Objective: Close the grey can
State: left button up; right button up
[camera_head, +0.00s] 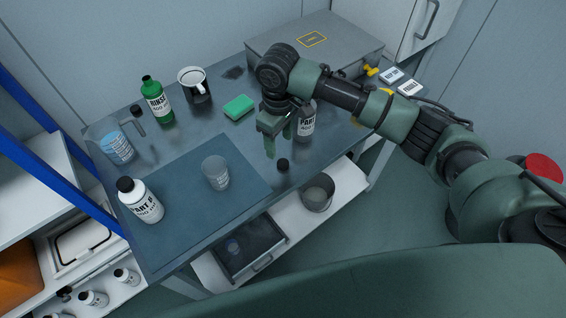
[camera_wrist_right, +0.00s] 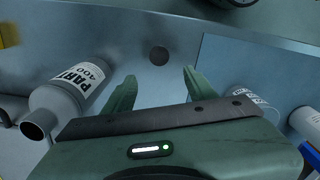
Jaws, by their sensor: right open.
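The grey can (camera_head: 306,121), labelled PART, stands upright on the bench just behind my right gripper. In the right wrist view the can (camera_wrist_right: 62,103) is on the left and its open neck shows without a cap. A small black cap (camera_head: 282,165) lies alone on the bench in front of the can. It is the dark disc (camera_wrist_right: 158,56) in the right wrist view, ahead of and between the fingertips. My right gripper (camera_head: 279,143) is open and empty, pointing down above the bench near the cap. Its fingers also show in the right wrist view (camera_wrist_right: 158,78). My left gripper is not visible.
A white PART B bottle (camera_head: 140,200) and a clear beaker (camera_head: 216,173) stand on the mat. A grey case (camera_head: 345,42) stands behind my arm.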

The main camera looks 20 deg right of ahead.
aim_at(282, 163)
jog(key=shift+f, duration=1.2)
jog(key=shift+s+f+p, duration=0.2)
jog(key=shift+f+p, duration=0.15)
jog(key=f, duration=0.2)
jog(key=f+p, duration=0.1)
jog(key=shift+s+d+f, duration=0.25)
jog(key=shift+f, duration=0.55)
grip_shut()
